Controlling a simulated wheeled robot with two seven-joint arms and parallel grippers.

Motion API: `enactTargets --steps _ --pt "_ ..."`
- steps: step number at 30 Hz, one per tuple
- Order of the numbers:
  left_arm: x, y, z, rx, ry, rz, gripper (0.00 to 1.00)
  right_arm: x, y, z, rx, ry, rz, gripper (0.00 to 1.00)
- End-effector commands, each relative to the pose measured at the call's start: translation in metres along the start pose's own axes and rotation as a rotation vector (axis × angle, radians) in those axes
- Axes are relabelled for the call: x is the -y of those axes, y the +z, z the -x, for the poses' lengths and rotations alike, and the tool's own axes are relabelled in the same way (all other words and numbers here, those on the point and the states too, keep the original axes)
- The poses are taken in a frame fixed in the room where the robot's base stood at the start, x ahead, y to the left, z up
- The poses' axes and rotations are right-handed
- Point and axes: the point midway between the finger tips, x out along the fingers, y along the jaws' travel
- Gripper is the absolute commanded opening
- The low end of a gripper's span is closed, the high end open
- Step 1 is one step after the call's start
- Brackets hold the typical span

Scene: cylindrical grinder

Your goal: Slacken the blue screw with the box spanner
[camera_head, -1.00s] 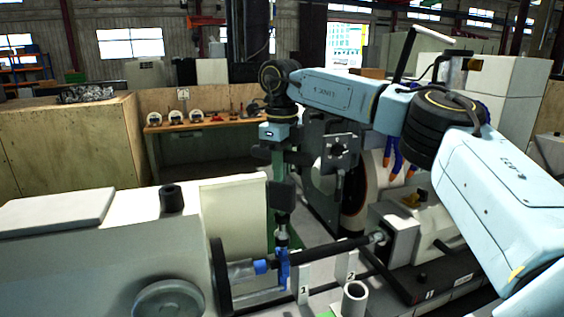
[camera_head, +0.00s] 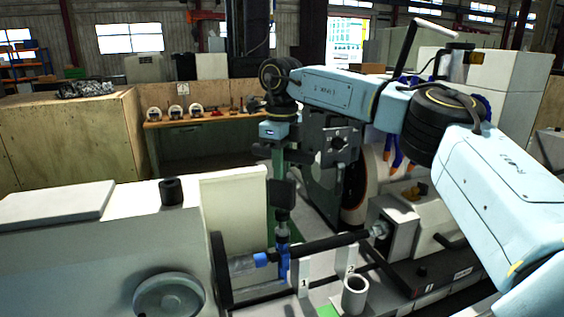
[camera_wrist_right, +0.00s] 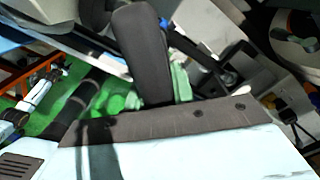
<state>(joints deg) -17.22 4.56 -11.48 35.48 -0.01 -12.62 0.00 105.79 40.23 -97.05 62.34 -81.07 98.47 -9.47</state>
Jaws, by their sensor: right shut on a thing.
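My right gripper (camera_head: 284,204) points down above the work bar at the front of the grinder. It is shut on the box spanner (camera_head: 283,229), a short upright tool whose lower end shows below the dark fingers. The spanner's lower end meets the clamp's top, where the blue screw would sit; the screw itself is hidden or too small to tell. In the right wrist view a dark finger (camera_wrist_right: 143,55) covers the tool. My left gripper is not in view.
The dark bar (camera_head: 325,243) runs from the clamp to the tailstock (camera_head: 393,228). Number tags 1 (camera_head: 304,283) and 2 (camera_head: 350,268) and an open grey cup (camera_head: 355,293) stand in front. A handwheel (camera_head: 169,296) is at lower left. The grinding wheel (camera_head: 357,205) is behind.

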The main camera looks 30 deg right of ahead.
Motion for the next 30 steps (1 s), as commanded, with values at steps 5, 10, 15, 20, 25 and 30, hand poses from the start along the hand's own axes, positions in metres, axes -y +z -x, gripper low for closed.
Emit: enactTargets --steps 5,10,15,20,25,30 --pt "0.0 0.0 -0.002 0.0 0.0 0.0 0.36 0.0 0.0 -0.004 0.003 0.0 0.0 0.0" --pt "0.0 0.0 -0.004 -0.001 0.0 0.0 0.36 0.0 0.0 -0.009 0.003 0.0 0.0 0.0" --pt "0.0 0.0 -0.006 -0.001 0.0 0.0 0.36 0.0 0.0 -0.014 0.003 0.0 -0.001 0.0" --pt "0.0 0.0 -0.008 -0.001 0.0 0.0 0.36 0.0 0.0 -0.018 0.003 0.0 -0.001 0.0" --pt "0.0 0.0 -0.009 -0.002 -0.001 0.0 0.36 0.0 0.0 -0.021 0.004 0.0 -0.001 0.0" --pt "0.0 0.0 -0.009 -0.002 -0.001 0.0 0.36 0.0 0.0 -0.022 0.004 0.0 -0.001 0.0"
